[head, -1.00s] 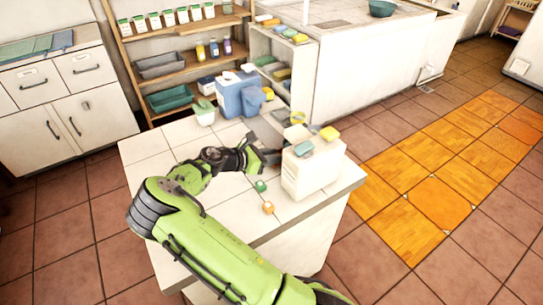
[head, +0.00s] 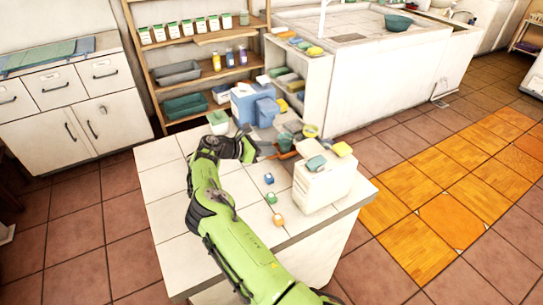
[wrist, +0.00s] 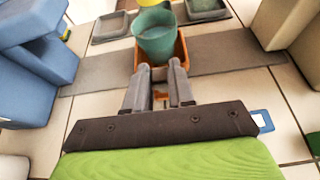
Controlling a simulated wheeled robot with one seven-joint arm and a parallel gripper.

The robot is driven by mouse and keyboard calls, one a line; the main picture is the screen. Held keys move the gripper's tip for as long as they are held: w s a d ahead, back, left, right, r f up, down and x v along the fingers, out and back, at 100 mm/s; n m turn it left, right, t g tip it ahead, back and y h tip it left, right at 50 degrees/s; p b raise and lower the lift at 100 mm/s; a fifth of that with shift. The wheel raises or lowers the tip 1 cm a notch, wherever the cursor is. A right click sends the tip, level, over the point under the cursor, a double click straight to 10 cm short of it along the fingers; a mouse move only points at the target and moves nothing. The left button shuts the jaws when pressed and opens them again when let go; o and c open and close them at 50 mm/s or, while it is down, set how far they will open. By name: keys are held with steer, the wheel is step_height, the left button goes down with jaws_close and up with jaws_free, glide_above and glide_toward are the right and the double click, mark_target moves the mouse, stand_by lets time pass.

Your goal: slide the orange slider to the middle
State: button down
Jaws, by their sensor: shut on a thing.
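The orange slider (wrist: 183,50) is a shallow orange tray on a grey strip (wrist: 225,52) that lies across the white tiled counter. A teal cup (wrist: 154,36) stands in it and hides most of its inside. The slider also shows as a small orange patch in the head view (head: 285,155), below the teal cup (head: 286,141). My gripper (wrist: 160,82) is at the slider's near side. Its fingers are shut on a small orange part between them, seemingly the slider's handle. In the head view my gripper (head: 266,150) is left of the slider.
A white box (head: 322,187) with sponges on top stands right of my gripper. A blue container (head: 246,103) stands behind left. Small blue (head: 269,178), green (head: 272,198) and orange (head: 279,219) blocks lie nearer. Grey trays (wrist: 110,27) sit behind the strip.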

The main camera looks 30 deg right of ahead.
steer(key=shift+w, duration=0.1)
steer(key=c, duration=1)
jaws_free()
steer(key=shift+o, duration=0.2)
steer(key=s+p+v, duration=0.1)
steer(key=p+v, duration=0.1)
steer(key=v, duration=1.3)
steer(key=shift+w+a+p, duration=0.35)
steer(key=shift+w, duration=0.15)
steer(key=shift+r, duration=0.1)
